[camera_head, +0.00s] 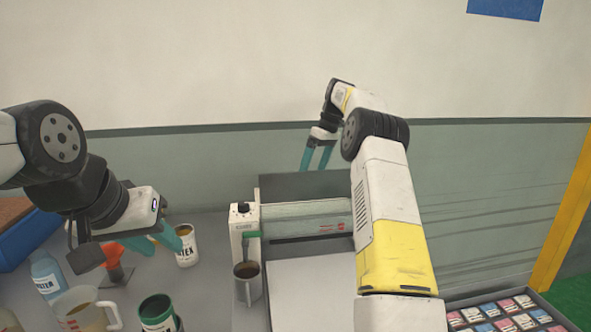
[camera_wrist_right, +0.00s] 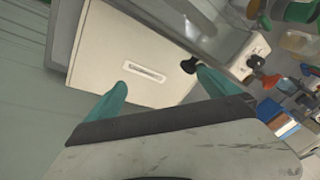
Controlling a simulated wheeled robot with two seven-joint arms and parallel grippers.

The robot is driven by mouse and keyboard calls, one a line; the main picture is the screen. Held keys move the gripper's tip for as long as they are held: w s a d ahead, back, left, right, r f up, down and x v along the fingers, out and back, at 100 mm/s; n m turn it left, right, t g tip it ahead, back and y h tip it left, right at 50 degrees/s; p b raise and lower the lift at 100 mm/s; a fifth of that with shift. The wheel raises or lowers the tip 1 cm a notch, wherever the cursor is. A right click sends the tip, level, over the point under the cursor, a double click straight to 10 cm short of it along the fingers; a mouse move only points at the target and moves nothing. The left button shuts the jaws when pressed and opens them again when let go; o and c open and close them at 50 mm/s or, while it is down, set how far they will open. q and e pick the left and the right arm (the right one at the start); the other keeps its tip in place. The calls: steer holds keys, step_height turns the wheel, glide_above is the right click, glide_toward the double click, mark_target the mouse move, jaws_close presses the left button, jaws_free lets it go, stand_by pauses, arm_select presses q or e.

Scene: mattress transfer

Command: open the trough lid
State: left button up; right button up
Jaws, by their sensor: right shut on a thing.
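A machine with a roller (camera_head: 322,218) stands on the bench, near the middle of the head view. A dark grey panel (camera_head: 300,186), which looks like the trough lid, rises behind the roller. My right arm reaches over the machine and hides its right end. My right gripper (camera_head: 314,160) is just above the panel's top edge. In the right wrist view, my right gripper (camera_wrist_right: 163,84) has its teal fingers apart in front of a cream panel with a slot (camera_wrist_right: 140,73). A black knob (camera_wrist_right: 189,66) is near one fingertip; the contact is unclear. My left gripper (camera_head: 166,240) looks open over the bench.
A mug (camera_head: 247,284) stands against the machine's left front. A white can (camera_head: 186,245), a pitcher (camera_head: 80,312), a water bottle (camera_head: 47,278) and a green can (camera_head: 158,315) stand at left. A tray of small packets (camera_head: 505,318) is at lower right. The wall is close behind.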

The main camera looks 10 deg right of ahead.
steer(key=d, duration=0.7)
steer(key=shift+d+r, duration=0.15)
steer(key=shift+d, duration=0.1)
steer(key=c, duration=0.5)
steer(key=d, duration=0.1)
steer(key=s+d, duration=0.1)
steer(key=d, duration=0.1)
steer(key=shift+s+d, duration=0.15)
steer(key=shift+s, duration=0.1)
steer(key=shift+c, duration=0.2)
steer(key=shift+w+a, duration=0.1)
steer(key=shift+a, duration=0.3)
jaws_close()
steer(key=shift+a, duration=0.2)
